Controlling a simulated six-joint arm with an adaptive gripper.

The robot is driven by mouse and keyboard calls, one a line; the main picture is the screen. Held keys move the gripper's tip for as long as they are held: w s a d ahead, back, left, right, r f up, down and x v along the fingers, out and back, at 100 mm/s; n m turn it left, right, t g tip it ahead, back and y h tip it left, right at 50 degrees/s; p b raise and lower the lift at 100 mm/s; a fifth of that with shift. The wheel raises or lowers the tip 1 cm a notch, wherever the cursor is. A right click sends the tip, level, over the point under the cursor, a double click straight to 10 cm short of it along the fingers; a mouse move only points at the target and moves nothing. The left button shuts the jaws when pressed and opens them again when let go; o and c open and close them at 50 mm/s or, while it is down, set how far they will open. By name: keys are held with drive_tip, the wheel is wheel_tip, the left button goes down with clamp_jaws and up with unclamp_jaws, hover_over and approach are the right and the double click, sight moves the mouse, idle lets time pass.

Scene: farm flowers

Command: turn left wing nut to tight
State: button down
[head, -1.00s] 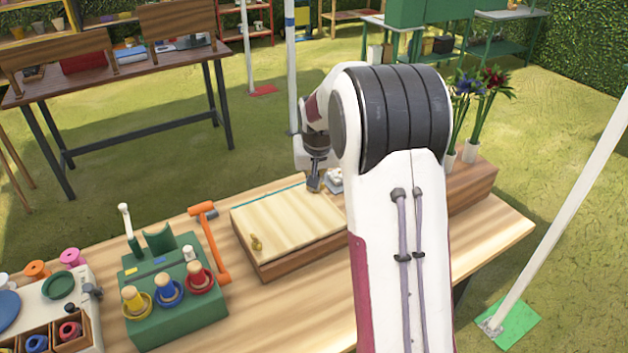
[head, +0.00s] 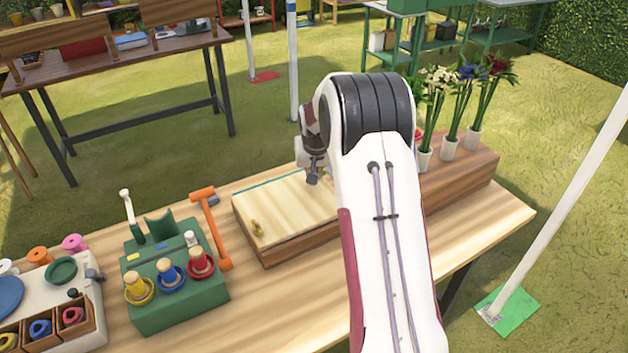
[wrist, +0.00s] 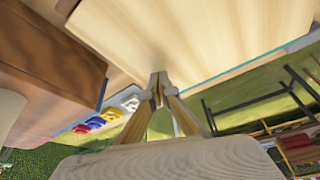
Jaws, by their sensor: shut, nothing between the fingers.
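A brass-coloured wing nut (head: 257,228) stands on the near left part of a pale wooden board (head: 285,205). I cannot tell from its look how tight it is. No second wing nut shows; my arm covers the board's right part. My gripper (head: 313,179) is above the far right part of the board, well apart from the wing nut. In the wrist view its fingertips (wrist: 157,86) are together and empty, near an edge of the pale board (wrist: 200,35). The wing nut does not show in the wrist view.
A green stand (head: 178,308) with yellow, blue and red ringed pegs is left of the board. Vases of flowers (head: 448,148) stand at the right on a brown wooden block (head: 470,185). The table's front middle is clear.

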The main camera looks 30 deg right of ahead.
drive_tip(key=shift+w+d, duration=0.35)
drive_tip(key=shift+w, duration=0.45)
drive_tip(key=shift+w+a+m+g+h, duration=0.15)
drive_tip(key=shift+w+m+h, duration=0.1)
drive_tip(key=shift+m, duration=0.45)
drive_tip(key=shift+w+a+m+g+h, duration=0.15)
drive_tip(key=shift+m+h, duration=0.1)
drive_tip(key=shift+m, duration=0.45)
idle(0.5)
drive_tip(key=shift+w, duration=1.05)
drive_tip(key=shift+w+d, duration=0.45)
drive_tip(key=shift+w, duration=0.25)
drive_tip(key=shift+w+d+m, duration=0.1)
drive_tip(key=shift+m, duration=0.2)
